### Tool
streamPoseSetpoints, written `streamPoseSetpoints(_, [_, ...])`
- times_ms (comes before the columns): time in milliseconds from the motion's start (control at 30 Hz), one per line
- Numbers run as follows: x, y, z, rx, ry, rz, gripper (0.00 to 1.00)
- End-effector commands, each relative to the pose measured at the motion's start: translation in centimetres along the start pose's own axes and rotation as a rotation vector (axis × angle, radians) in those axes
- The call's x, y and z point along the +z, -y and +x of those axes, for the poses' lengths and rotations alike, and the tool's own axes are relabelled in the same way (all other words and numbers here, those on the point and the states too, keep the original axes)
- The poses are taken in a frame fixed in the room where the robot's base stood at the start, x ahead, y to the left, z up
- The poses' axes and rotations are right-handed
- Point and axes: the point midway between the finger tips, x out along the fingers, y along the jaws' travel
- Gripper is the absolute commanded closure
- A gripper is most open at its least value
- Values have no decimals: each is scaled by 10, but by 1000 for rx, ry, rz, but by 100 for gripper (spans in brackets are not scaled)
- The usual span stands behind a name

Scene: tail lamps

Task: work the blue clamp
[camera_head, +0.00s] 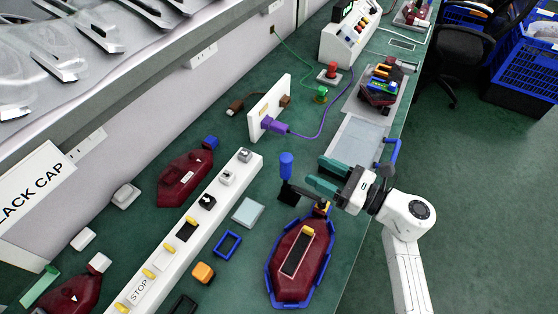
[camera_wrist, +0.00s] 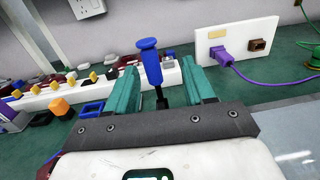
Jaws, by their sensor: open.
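The blue clamp handle (camera_head: 286,165) stands upright on a dark base at the far end of the red tail lamp (camera_head: 312,262), which sits in a blue holder on the green bench. In the wrist view the blue handle (camera_wrist: 150,62) rises between my two green fingers, slightly tilted. My gripper (camera_head: 316,175) is open, its fingers pointing left toward the handle. In the wrist view my gripper (camera_wrist: 158,92) has a finger on each side of the handle, with gaps visible. Whether the handle is fully between the fingertips or beyond them I cannot tell.
A white panel (camera_head: 270,106) with a purple plug stands behind the clamp. A long white switch strip (camera_head: 190,228) runs along the left. Another red lamp (camera_head: 186,178) lies beyond it. A blue bent handle (camera_head: 392,152) stands near my wrist at the bench edge.

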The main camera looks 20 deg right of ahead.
Motion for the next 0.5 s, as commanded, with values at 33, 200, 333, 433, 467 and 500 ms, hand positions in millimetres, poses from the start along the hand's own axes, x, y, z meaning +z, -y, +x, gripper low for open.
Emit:
streamPoseSetpoints(33, [-5,-8,-1,27,-16,-8,47])
streamPoseSetpoints(200, [-8,-15,7,56,-30,-14,47])
streamPoseSetpoints(333, [-7,-16,26,56,-29,-13,47])
streamPoseSetpoints(433, [-8,-16,45,54,-28,-14,47])
streamPoseSetpoints(467, [-8,-17,50,55,-28,-13,47])
streamPoseSetpoints(500, [-8,-17,58,53,-28,-13,47])
